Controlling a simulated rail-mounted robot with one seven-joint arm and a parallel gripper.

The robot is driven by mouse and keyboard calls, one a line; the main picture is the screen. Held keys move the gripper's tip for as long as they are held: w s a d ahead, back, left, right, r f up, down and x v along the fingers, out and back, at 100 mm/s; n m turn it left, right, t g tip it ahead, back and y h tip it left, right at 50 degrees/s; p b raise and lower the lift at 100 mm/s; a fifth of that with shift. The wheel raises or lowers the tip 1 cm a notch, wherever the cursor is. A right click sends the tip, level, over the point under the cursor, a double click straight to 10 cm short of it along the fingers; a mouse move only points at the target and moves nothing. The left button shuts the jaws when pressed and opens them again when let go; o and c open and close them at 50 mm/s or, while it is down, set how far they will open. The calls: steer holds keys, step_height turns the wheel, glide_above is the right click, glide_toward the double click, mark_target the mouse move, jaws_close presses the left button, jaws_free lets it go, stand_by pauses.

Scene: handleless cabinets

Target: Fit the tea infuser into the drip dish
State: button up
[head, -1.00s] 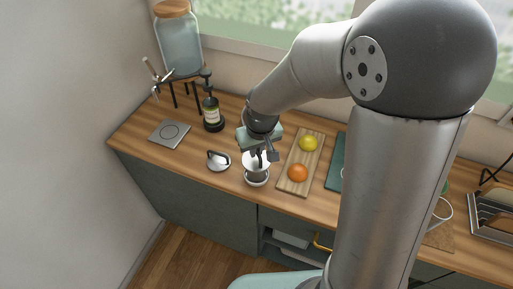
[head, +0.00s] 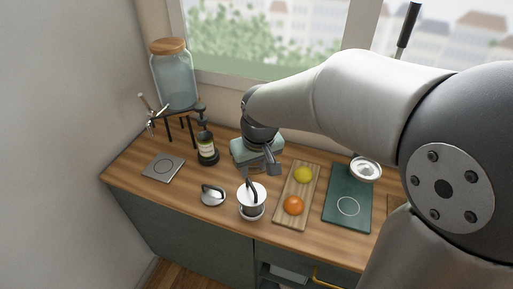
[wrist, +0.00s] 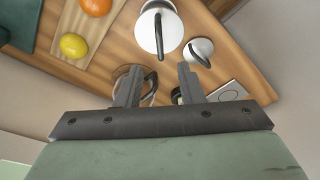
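The tea infuser, seen as a white round-topped piece with a black upright handle (head: 252,190), stands upright near the counter's front edge. It sits over a small grey dish-like base (head: 251,213), apparently the drip dish; how deep it sits in it I cannot tell. The infuser's white top also shows in the wrist view (wrist: 160,32). My gripper (head: 272,168) is behind and above it, apart from it. In the wrist view its two fingers (wrist: 160,84) are spread with a gap between them, and it holds nothing.
A wooden board (head: 293,215) with a lemon and an orange is on the right, then a green board (head: 347,215) and a metal bowl (head: 366,170).

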step_height(320, 180, up, 8)
steer(key=s, duration=0.1)
steer(key=shift+s+d, duration=0.25)
steer(key=shift+d, duration=0.05)
steer(key=s+d+f+m, duration=0.2)
steer(key=s+d+f, duration=0.2)
steer(key=s, duration=0.3)
steer(key=s+d+f+m+g, duration=0.1)
steer(key=s+d+f, duration=0.4)
steer(key=s+d, duration=0.2)
steer(key=shift+s+f+m+g+h, duration=0.3)
steer(key=shift+s+m+h, duration=0.1)
steer(key=shift+s, duration=0.25)
